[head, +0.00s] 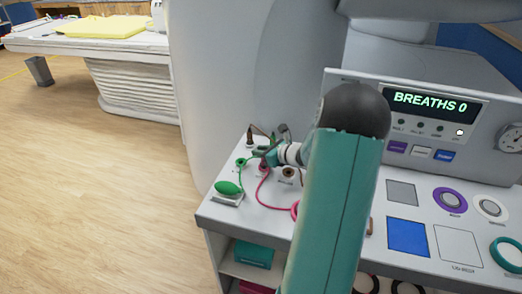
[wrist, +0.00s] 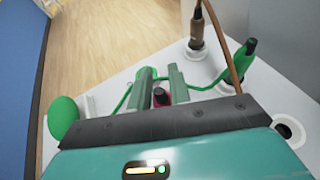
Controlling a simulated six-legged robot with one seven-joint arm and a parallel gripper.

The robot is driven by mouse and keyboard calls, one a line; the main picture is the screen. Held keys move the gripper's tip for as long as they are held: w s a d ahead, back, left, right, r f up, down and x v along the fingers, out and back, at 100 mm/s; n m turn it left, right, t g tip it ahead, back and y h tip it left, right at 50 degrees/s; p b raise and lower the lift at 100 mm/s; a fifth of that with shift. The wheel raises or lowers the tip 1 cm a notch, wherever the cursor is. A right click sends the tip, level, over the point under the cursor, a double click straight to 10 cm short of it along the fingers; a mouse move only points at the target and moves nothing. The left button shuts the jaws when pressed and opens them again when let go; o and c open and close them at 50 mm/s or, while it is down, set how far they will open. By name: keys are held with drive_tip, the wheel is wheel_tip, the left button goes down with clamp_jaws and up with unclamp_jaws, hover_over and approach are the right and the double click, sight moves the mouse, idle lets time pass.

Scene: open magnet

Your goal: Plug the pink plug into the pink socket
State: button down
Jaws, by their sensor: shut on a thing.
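My gripper (head: 268,157) is over the far left of the white bench top, low above the row of sockets. In the wrist view its two fingers (wrist: 162,84) are shut on the pink plug (wrist: 161,96), which shows as a small pink and dark piece between them. A pink cable (head: 264,190) hangs from the gripper and curves across the bench to a pink ring (head: 295,210). The pink socket is not clearly seen; the fingers hide the area below the plug. I cannot tell whether the plug touches a socket.
A green bulb (head: 228,187) lies left on a pad, its green cable passing behind the fingers to a green plug (wrist: 251,49). A brown plug (wrist: 197,32) stands in a socket. An empty socket (wrist: 290,131) is to the right. A display console (head: 430,120) stands at the back right.

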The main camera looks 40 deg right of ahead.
drive_tip(key=shift+f, duration=0.15)
drive_tip(key=c, duration=1.2)
unclamp_jaws()
drive_tip(key=v, duration=1.3)
drive_tip(key=shift+s, duration=0.4)
